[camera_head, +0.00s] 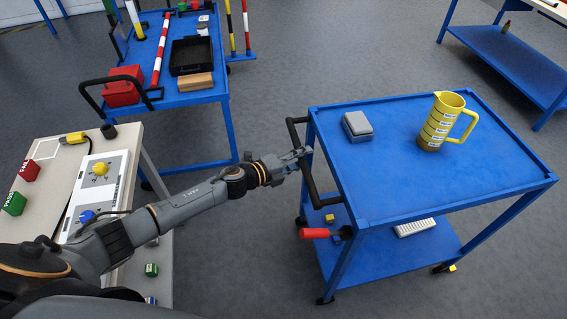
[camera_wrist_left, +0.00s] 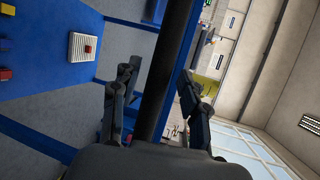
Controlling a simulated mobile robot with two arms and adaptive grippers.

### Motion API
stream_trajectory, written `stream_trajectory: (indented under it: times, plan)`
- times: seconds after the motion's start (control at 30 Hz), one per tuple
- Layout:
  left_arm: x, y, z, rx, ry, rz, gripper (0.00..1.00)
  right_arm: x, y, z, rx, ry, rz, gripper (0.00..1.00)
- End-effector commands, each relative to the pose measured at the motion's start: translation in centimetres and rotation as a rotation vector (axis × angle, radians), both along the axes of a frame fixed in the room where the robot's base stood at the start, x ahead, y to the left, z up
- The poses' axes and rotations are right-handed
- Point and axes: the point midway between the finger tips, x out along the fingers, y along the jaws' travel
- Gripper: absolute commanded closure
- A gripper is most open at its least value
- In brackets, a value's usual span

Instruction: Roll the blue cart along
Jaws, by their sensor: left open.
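The blue cart (camera_head: 400,185) stands right of centre, with a flat top shelf and a lower shelf. Its black handle (camera_head: 307,175) is on its left end. My left gripper (camera_head: 302,153) is at this handle. In the left wrist view, the black handle bar (camera_wrist_left: 172,65) runs between the two spread fingers of my left gripper (camera_wrist_left: 158,95), apparently without being clamped. A yellow measuring jug (camera_head: 438,125) and a grey box (camera_head: 357,126) are on the cart's top. My right gripper is not in view.
Another blue cart (camera_head: 195,95) stands at back left, a workbench (camera_head: 135,140) at left, a blue shelf unit (camera_head: 510,55) at back right. Grey floor between them is clear.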

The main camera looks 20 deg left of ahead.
Motion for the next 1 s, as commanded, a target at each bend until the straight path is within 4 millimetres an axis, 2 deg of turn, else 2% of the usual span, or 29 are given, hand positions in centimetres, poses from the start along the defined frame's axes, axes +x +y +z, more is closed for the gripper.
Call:
stream_trajectory:
  times: [0.3, 0.43, 0.6, 1.0]
  plan:
    - [-5.5, 3.8, 1.6, 0.001, 0.002, -0.001, 0.55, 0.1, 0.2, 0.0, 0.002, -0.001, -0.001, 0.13]
    - [-6.9, 4.8, 2.0, 0.000, 0.002, -0.001, 0.55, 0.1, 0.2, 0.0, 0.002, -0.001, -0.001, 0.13]
    - [-7.9, 5.4, 2.4, -0.001, 0.000, -0.002, 0.55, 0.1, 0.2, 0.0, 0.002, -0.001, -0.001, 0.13]
    - [-7.9, 5.5, 2.5, -0.001, -0.002, -0.001, 0.55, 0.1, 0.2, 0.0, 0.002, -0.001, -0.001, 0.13]
